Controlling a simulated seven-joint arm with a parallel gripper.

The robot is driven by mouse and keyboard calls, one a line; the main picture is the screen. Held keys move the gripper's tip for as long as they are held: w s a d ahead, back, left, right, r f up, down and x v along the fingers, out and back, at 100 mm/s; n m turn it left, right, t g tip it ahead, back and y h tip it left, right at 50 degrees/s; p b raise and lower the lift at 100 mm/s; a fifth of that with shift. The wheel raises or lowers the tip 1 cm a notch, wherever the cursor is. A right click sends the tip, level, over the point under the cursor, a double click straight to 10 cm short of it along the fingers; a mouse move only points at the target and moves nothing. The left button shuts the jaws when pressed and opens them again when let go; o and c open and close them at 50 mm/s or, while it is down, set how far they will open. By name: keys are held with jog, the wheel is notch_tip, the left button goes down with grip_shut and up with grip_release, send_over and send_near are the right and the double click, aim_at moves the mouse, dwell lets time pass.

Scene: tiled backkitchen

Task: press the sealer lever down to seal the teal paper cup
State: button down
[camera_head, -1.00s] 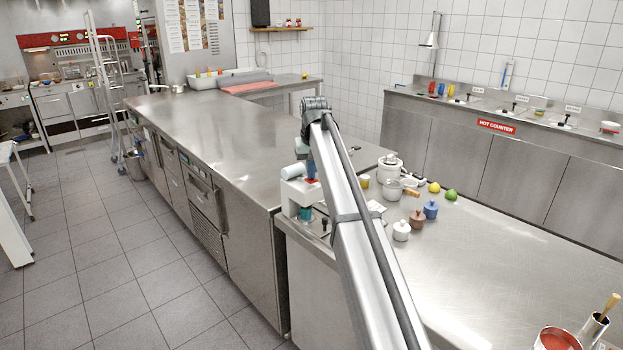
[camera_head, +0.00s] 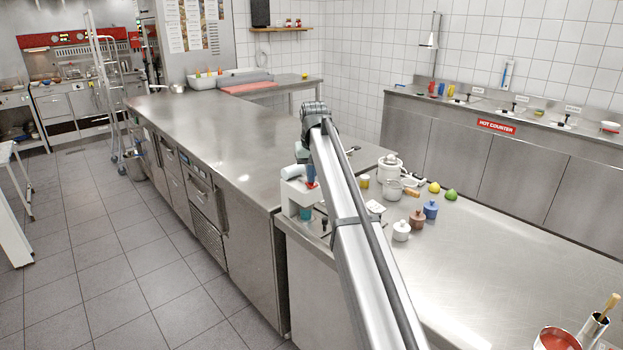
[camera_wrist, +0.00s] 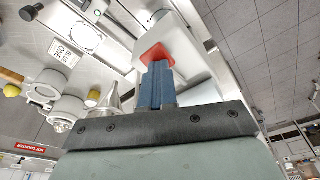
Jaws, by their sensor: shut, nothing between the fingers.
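The white sealer (camera_head: 291,190) stands at the near left edge of the steel counter. The teal paper cup (camera_head: 305,214) sits low in the sealer, partly hidden by its frame. My gripper (camera_head: 311,177) is over the sealer, its blue fingers shut and empty, pointing down. In the wrist view the fingertips (camera_wrist: 157,72) are at the red lever end (camera_wrist: 157,52), against the white sealer body (camera_wrist: 187,52). They look to be touching it, but the exact contact is hard to tell. The cup is not clear in the wrist view.
A white lidded pot (camera_head: 389,166), a brown jar (camera_head: 417,219), a blue jar (camera_head: 431,209) and a white jar (camera_head: 401,231) stand right of the sealer. Yellow and green fruits lie beyond them. A red tub (camera_head: 556,340) is at the front right.

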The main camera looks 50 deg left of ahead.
jog(key=shift+a, duration=0.1)
jog(key=shift+w+a+v, duration=0.1)
jog(key=shift+a+v, duration=0.1)
jog(key=shift+v, duration=1)
jog(key=shift+w+a+v, duration=0.15)
jog(key=shift+a+v, duration=0.05)
jog(key=shift+v, duration=1)
jog(key=shift+s+r, duration=0.1)
jog(key=shift+r, duration=0.05)
